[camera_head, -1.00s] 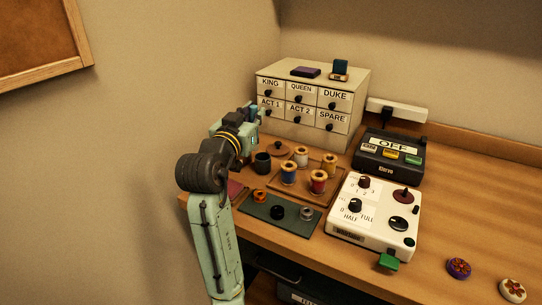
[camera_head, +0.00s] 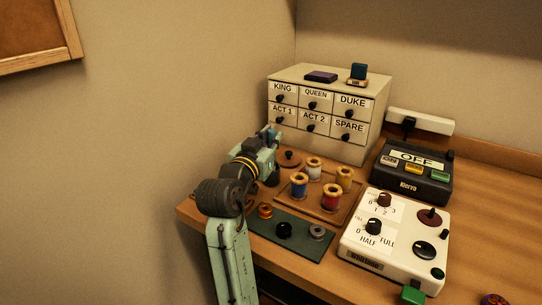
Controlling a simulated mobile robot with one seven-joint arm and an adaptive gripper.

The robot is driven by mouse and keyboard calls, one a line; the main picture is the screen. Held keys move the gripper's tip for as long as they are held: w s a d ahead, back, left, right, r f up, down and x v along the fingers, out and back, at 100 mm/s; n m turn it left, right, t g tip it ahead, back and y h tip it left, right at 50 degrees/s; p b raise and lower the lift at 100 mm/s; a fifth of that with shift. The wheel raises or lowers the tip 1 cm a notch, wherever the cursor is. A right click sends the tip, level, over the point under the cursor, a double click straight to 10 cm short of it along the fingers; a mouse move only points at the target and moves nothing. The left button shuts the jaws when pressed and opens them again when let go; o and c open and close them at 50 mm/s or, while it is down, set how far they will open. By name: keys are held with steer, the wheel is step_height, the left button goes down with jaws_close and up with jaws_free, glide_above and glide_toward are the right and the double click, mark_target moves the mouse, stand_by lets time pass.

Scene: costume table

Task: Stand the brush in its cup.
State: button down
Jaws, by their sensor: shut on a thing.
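My gripper (camera_head: 270,141) is at the left side of the table, in front of the left edge of the drawer cabinet. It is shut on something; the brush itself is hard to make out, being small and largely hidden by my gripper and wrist. A dark cup (camera_head: 273,177) stands on the table just below my gripper, partly covered by my arm. My gripper is above the cup and close to it in the picture. I cannot tell whether the brush's end is inside the cup or above it.
A wooden tray (camera_head: 333,221) with several thread spools is right of the cup, and a brown round lid (camera_head: 290,160) behind. The labelled drawer cabinet (camera_head: 325,140) stands behind; a white control box (camera_head: 396,245) is right.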

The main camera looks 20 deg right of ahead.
steer(key=shift+f+b, duration=0.55)
steer(key=shift+f, duration=0.7)
steer(key=shift+f, duration=0.2)
steer(key=c, duration=1.5)
jaws_free()
steer(key=shift+c, duration=0.2)
steer(key=shift+r, duration=0.2)
steer(key=b+v, duration=0.2)
steer(key=v, duration=1)
steer(key=shift+b, duration=0.35)
steer(key=shift+r, duration=0.1)
